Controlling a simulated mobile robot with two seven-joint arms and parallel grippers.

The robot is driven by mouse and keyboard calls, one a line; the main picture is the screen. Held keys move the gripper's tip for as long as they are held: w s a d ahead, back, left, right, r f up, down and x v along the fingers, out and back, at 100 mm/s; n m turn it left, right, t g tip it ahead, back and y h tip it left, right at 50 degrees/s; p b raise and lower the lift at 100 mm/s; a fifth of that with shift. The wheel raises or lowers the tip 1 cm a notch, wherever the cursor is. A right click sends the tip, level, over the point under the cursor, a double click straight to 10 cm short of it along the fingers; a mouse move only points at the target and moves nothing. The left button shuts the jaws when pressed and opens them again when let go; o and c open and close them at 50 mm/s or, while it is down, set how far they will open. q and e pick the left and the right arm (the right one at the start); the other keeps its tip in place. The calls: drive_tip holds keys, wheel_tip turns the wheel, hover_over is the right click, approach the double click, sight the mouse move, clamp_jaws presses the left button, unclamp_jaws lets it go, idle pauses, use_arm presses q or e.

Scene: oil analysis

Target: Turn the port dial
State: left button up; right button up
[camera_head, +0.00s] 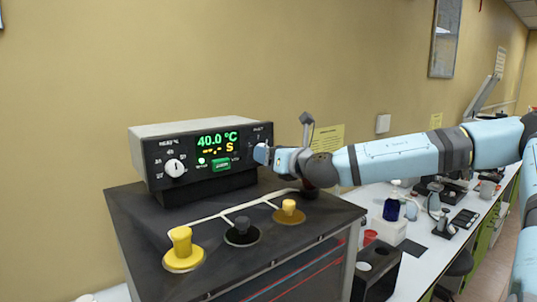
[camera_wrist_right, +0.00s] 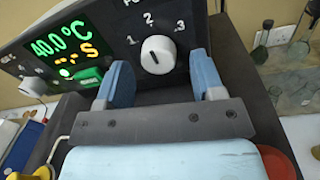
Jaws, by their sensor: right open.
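The port dial (camera_wrist_right: 158,55) is a round white knob on the dark front panel, with the marks 1, 2 and 3 above it in the right wrist view. The display unit (camera_head: 160,137) reads 40.0 °C and stands on a dark cabinet. My right gripper (camera_wrist_right: 161,72) is open, with one blue finger on each side of the dial and a visible gap to it. In the head view my right gripper (camera_head: 264,155) is at the right end of the panel and hides the dial. My left gripper is out of view.
Another white dial (camera_head: 175,168) is at the panel's left, and a green button (camera_head: 222,165) is in the middle. A large yellow knob (camera_head: 181,241), a black knob (camera_head: 243,226) and a small yellow knob (camera_head: 289,208) stand on the cabinet top (camera_head: 215,270). A cluttered white bench (camera_head: 415,250) lies to the right.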

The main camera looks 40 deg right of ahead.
drive_tip(key=shift+w, duration=0.45)
drive_tip(key=c, duration=0.9)
drive_tip(key=shift+c, duration=0.2)
